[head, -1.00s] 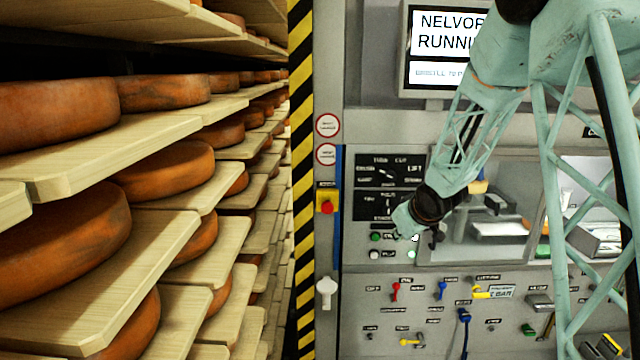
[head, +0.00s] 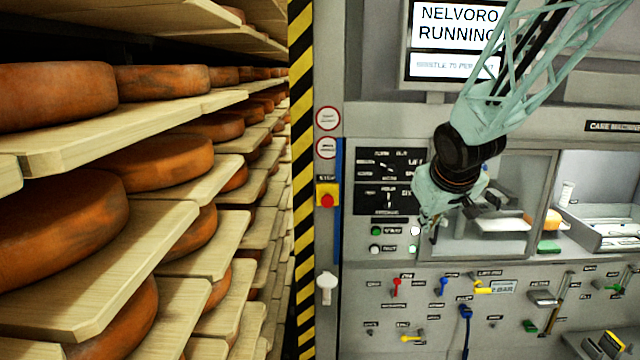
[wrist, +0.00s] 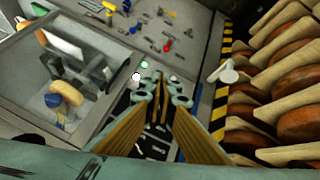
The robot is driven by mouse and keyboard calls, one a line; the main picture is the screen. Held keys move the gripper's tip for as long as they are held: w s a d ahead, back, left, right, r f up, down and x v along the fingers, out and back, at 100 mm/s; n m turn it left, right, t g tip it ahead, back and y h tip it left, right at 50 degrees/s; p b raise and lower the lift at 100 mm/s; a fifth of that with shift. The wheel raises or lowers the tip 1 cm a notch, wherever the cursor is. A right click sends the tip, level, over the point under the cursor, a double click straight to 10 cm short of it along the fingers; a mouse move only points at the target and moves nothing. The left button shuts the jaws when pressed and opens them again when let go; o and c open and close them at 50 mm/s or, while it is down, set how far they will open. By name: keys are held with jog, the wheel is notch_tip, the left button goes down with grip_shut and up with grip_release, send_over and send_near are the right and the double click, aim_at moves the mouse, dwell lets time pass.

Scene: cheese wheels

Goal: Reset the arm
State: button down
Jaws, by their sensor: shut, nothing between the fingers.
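My pale green arm reaches down from the upper right in the head view. My gripper (head: 432,222) hangs in front of the control panel (head: 372,185), just right of the green and white push buttons (head: 375,236). In the wrist view my gripper (wrist: 158,84) shows its two long fingers close together at the tips, with nothing held. A lit white button (wrist: 136,76) shows beside the fingertips. I cannot tell whether the fingertips touch the panel.
Shelves of orange cheese wheels (head: 150,160) fill the left, behind a yellow-black striped post (head: 302,200). A red stop button (head: 327,200) sits beside it. A screen (head: 455,40) reads "NELVORO RUNNING". Coloured levers (head: 397,287) line the lower panel. A glazed compartment (head: 480,245) is at right.

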jog(key=s+a+m+g+b, duration=0.1)
jog(key=s+a+g+b, duration=0.1)
jog(key=s, duration=2.2)
jog(key=s+a+m+g+y+b, duration=0.1)
jog(key=s+a+m+b, duration=0.1)
jog(key=s, duration=2.2)
jog(key=shift+a+r+g+b, duration=0.2)
jog(key=shift+a+g+b, duration=0.35)
jog(key=shift+a, duration=0.7)
